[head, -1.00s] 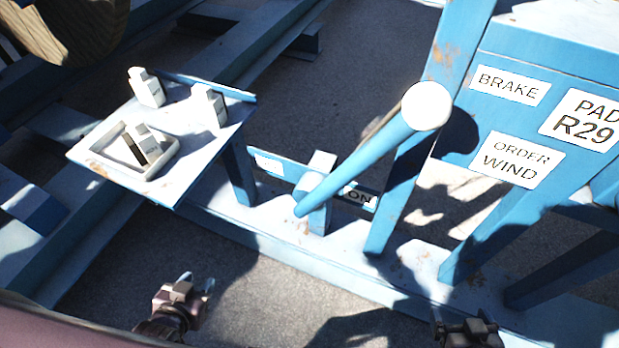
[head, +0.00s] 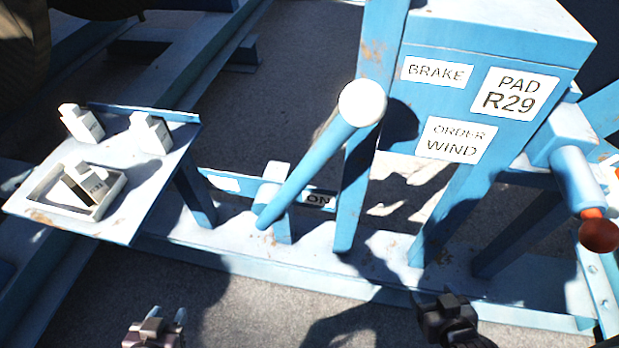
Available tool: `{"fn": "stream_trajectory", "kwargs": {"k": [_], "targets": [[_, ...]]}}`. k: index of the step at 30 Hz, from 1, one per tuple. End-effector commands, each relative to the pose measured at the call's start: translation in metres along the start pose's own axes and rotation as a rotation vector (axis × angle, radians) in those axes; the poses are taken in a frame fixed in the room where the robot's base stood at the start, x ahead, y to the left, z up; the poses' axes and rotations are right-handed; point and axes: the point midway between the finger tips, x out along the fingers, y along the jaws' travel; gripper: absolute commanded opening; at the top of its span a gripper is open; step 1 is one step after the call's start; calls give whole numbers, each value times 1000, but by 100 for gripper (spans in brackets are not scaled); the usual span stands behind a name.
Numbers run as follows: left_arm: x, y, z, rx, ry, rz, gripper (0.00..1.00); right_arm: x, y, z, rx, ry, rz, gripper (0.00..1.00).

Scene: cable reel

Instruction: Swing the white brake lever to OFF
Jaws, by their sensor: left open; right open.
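The brake lever is a blue bar (head: 310,170) with a round white knob (head: 362,103) at its upper end. It rises tilted to the right from a pale pivot block (head: 274,190) on the blue frame. An ON label (head: 318,199) shows just right of the lever's lower part. A pale label (head: 222,183) left of the pivot is too washed out to read. My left gripper (head: 160,318) is open and empty at the bottom edge, below and left of the lever. My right gripper (head: 444,302) is open and empty, below and right of the lever, apart from it.
A blue cabinet (head: 540,60) with BRAKE, PAD R29 and ORDER WIND labels stands right of the lever. A blue post (head: 372,50) rises close behind the knob. A tray table (head: 120,225) with small pale blocks is at left. A red-knobbed handle (head: 598,232) is far right.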

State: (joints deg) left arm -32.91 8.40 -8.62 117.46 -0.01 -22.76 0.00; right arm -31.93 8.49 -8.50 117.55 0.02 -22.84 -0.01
Motion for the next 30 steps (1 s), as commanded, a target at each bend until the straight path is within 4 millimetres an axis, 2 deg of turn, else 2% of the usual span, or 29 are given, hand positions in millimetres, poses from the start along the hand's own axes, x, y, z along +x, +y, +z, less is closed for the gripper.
{"fn": "stream_trajectory", "kwargs": {"k": [1,2,5,13,18,21,24,30], "targets": [[-1,0,-1,0,1,0,43,4,0,-9,-5,17,-3,63],[-1,0,-2,0,2,-1,43,7,0,-15,-9,29,-5,58],[-2,-1,-5,0,6,-1,43,20,0,-44,-36,83,-18,43],[-6,-2,-15,0,18,-3,43,73,4,-120,-216,263,-43,1],[-8,-3,-16,-1,17,-5,43,99,5,-177,-419,488,-44,0],[-9,-3,-16,-2,17,-5,43,106,3,-201,-533,614,-47,0],[-10,-3,-16,-2,16,-6,43,110,1,-220,-640,733,-51,0],[-10,-4,-13,-3,9,-7,43,109,-7,-241,-832,950,-71,0]]}}
